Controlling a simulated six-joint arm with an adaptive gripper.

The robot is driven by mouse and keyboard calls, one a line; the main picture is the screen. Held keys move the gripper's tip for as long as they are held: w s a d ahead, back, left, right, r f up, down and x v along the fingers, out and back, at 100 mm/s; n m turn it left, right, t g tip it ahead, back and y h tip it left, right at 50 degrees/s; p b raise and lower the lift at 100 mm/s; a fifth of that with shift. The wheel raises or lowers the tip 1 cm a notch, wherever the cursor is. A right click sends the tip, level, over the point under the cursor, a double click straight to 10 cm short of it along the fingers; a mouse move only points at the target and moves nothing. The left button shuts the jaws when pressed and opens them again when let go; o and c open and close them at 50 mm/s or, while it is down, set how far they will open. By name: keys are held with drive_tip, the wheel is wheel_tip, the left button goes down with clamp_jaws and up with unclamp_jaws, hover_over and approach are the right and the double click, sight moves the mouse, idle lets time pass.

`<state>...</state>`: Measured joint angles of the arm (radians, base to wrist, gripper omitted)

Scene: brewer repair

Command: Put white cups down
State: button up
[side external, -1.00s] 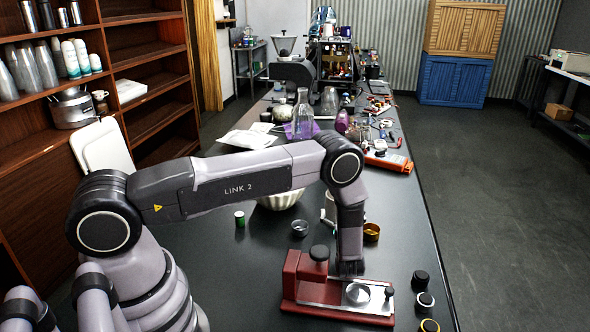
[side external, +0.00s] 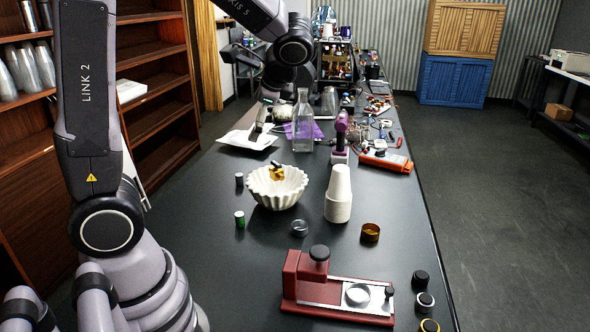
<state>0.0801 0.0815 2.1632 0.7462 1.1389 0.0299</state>
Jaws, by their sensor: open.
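White cups (side external: 338,196) stand in an upright stack on the dark table, right of the white fluted bowl. The upper part is narrower at its top, and the lower part is wider. My gripper (side external: 261,128) is farther back and to the left, over the white tray (side external: 236,141). It is open and apart from the cups. Its fingers are small in this view, and I cannot tell whether they touch the tray.
The white fluted bowl (side external: 277,190) holds a small gold-coloured item. A glass flask (side external: 302,122) stands right of my gripper. A red press-like device (side external: 330,287) is at the front. A brown cup (side external: 370,232) sits near the cups. The front left tabletop is mostly clear.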

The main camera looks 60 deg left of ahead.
drive_tip(key=s+d+r+n+t+h, duration=0.2)
drive_tip(key=s+d+n+t+h, duration=0.1)
drive_tip(key=s, duration=0.4)
drive_tip(key=s+d+r+n+t+h, duration=0.2)
drive_tip(key=s+d+n+t+h, duration=0.1)
drive_tip(key=s+d, duration=0.3)
drive_tip(key=shift+s+d+h, duration=0.35)
drive_tip(key=shift+s+h, duration=0.05)
drive_tip(key=shift+h, duration=0.5)
